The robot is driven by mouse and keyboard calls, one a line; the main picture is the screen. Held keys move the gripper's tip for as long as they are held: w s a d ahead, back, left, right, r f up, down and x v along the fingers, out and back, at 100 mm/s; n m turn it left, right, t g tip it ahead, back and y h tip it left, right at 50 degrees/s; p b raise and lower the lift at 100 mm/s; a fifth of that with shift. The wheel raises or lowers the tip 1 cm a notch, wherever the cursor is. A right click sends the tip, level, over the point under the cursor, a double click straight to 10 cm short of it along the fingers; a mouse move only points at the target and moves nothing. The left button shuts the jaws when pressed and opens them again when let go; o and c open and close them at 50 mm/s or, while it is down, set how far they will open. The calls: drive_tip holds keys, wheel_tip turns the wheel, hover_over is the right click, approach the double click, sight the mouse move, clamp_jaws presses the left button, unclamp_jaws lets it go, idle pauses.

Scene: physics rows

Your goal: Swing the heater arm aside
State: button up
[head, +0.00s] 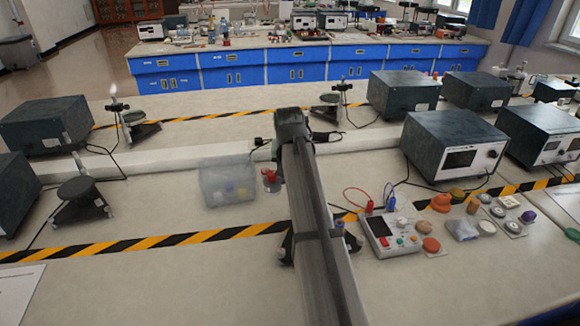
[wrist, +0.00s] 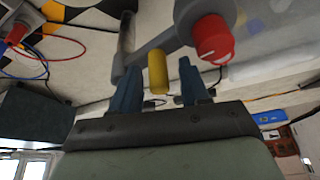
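In the wrist view, a grey bar (wrist: 146,48), apparently the heater arm, crosses the upper middle. A short yellow peg (wrist: 157,72) projects from it, and a red knob (wrist: 211,38) sits on a grey round mount at its right. My gripper (wrist: 158,66) is open, with one blue finger on each side of the yellow peg and a visible gap on both sides. In the head view, a red knob (head: 269,176) shows just left of my arm. My arm hides the bar, the peg and my fingers there.
A translucent bin (head: 228,184) with coloured items stands left of my arm. To the right are a white control box (head: 392,236) with red and blue leads, several small coloured items and a dark instrument box (head: 453,146). Dark stands (head: 80,199) and striped tape lie on the left.

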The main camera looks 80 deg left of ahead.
drive_tip(key=v, duration=1.4)
drive_tip(key=shift+f, duration=0.1)
idle(0.4)
